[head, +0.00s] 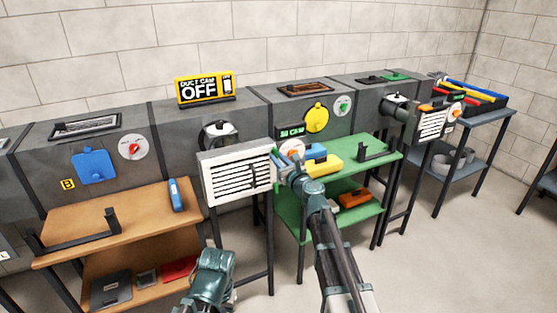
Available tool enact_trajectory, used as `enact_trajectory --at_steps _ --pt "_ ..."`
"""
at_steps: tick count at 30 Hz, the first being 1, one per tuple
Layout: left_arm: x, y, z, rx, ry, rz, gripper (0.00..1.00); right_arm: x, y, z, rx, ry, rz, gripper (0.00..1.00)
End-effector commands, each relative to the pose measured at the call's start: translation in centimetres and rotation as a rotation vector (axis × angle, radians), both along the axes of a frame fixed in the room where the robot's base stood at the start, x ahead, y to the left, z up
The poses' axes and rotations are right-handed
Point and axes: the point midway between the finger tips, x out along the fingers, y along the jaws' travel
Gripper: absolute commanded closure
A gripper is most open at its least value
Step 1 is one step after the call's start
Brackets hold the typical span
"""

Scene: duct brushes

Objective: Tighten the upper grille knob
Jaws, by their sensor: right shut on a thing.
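The white louvred grille (236,177) stands upright on the front of the middle duct section. My right gripper (277,157) is at the grille's upper right edge. It is shut on what appears to be the upper grille knob, which the fingers hide. The lower part of the grille's right edge shows below the gripper, but I cannot make out a lower knob. My left arm's teal wrist (212,272) is low in the picture, in front of and below the grille, away from it. Its fingers cannot be made out.
A white dial with an orange centre (293,147) is close beside my right gripper. A green shelf table (340,166) with a yellow-and-blue brush (322,166) stands to the right. A wooden shelf table (128,212) stands left. A yellow "DUCT CAM OFF" sign (205,89) sits on the duct.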

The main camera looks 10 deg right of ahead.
Motion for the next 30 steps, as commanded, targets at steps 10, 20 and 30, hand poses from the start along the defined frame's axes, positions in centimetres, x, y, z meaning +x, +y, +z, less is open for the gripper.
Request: enact_trajectory --at_steps 10,20,30 --pt "0.0 0.0 0.1 0.000 0.000 0.000 1.00 0.2 -0.1 0.1 0.002 -0.001 -0.002 0.63" --pt "0.0 0.0 0.0 0.000 0.000 0.000 1.00 0.0 0.0 0.0 0.000 0.000 -0.001 0.56" --pt "0.0 0.0 0.0 0.000 0.000 0.000 1.00 -5.3 -1.3 0.0 0.000 0.000 -0.003 0.56"
